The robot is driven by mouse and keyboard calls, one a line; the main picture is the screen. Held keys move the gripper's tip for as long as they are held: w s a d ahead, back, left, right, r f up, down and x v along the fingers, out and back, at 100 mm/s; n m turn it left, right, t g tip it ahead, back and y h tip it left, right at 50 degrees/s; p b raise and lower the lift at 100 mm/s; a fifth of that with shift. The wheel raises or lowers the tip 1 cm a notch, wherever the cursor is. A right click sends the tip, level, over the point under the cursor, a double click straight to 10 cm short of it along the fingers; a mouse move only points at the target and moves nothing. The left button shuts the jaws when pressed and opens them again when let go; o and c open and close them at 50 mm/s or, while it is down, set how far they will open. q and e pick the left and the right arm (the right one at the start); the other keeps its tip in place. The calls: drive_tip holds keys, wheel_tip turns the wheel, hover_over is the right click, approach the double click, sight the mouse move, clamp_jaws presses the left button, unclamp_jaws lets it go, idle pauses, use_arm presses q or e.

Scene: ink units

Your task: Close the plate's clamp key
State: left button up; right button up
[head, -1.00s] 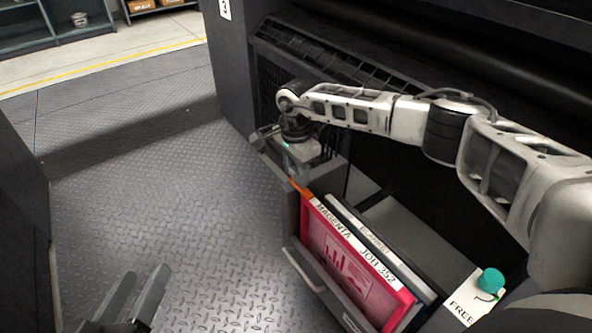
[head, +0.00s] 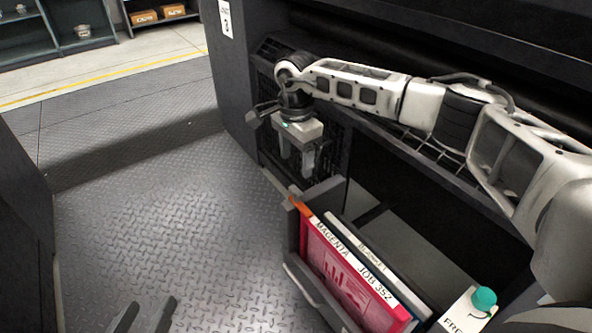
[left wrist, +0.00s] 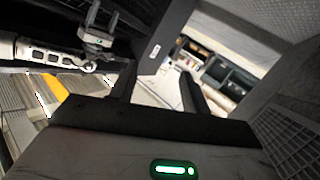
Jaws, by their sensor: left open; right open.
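The clamp key cannot be made out for certain. A teal knob (head: 484,298) stands on a white label, partly cut off, at the lower right of the head view. Pink-red plate (head: 340,276), marked MAGENTA JOB 352, stands in a grey rack (head: 318,297). My right gripper (head: 297,163) is open and empty, fingers down, in front of the dark machine and behind the rack's far end. My left gripper (head: 147,307) is open and empty at the bottom left, well apart from the rack. Its two fingers (left wrist: 160,88) also show in the left wrist view.
A pale-edged second panel (head: 372,252) stands behind the plate. An orange piece (head: 297,201) sits at the rack's far corner. The dark machine (head: 240,110) rises behind, with an open recess. The tread-plate floor (head: 160,215) left of the rack is clear.

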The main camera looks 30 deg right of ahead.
drive_tip(key=shift+r+p, duration=0.5)
drive_tip(key=shift+r, duration=2.25)
